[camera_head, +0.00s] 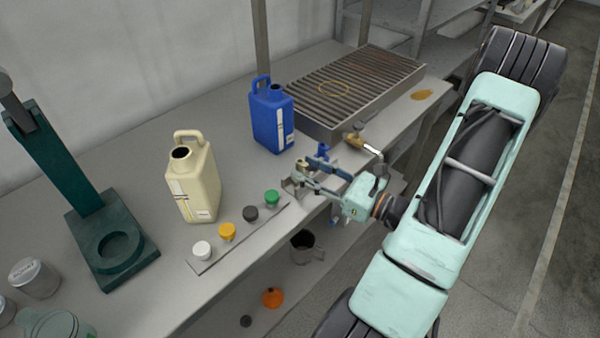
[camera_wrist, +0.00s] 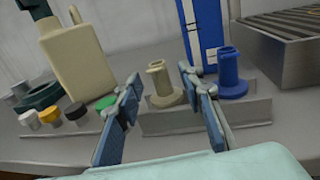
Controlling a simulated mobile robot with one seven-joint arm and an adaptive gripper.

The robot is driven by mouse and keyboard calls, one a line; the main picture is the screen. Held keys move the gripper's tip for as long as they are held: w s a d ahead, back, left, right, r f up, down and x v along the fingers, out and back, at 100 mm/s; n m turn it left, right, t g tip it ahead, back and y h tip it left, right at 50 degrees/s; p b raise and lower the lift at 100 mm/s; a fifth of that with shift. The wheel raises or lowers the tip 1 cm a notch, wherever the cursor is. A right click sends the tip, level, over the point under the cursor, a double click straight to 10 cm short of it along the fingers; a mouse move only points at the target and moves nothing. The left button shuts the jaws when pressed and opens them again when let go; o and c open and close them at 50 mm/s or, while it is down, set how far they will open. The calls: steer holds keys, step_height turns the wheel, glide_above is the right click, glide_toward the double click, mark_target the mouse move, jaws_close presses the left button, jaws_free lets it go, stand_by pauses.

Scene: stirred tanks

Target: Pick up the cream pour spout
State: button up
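The cream pour spout (camera_wrist: 163,88) stands upright on a low grey rack (camera_wrist: 178,120), its collar on the rack. In the head view the spout (camera_head: 302,166) is small and partly hidden by my fingers. My gripper (camera_head: 303,177) is open, with its fingers spread. In the wrist view the spout shows between the two blue-padded fingers, with a visible gap on both sides. I cannot tell how far it reaches between the pads. A blue pour spout (camera_wrist: 231,76) stands on the same rack just right of the right finger.
A cream jug (camera_head: 194,182) and a blue jug (camera_head: 271,117) stand behind. White, yellow, black and green caps (camera_head: 272,198) sit on a strip to the left. A grated metal tray (camera_head: 350,87) and a brass tap (camera_head: 363,144) are to the right. The bench's front edge is close.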

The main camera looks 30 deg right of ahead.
mark_target(300, 161)
steer(key=shift+x, duration=1.4)
steer(key=shift+d, duration=0.1)
steer(key=c, duration=0.9)
steer(key=shift+r, duration=0.2)
steer(key=shift+c, duration=0.2)
steer(key=shift+r, duration=0.6)
steer(key=s+a+r+p, duration=0.2)
steer(key=s+r+p, duration=0.9)
steer(key=s, duration=0.2)
steer(key=shift+s+a+r, duration=0.25)
steer(key=shift+s, duration=0.15)
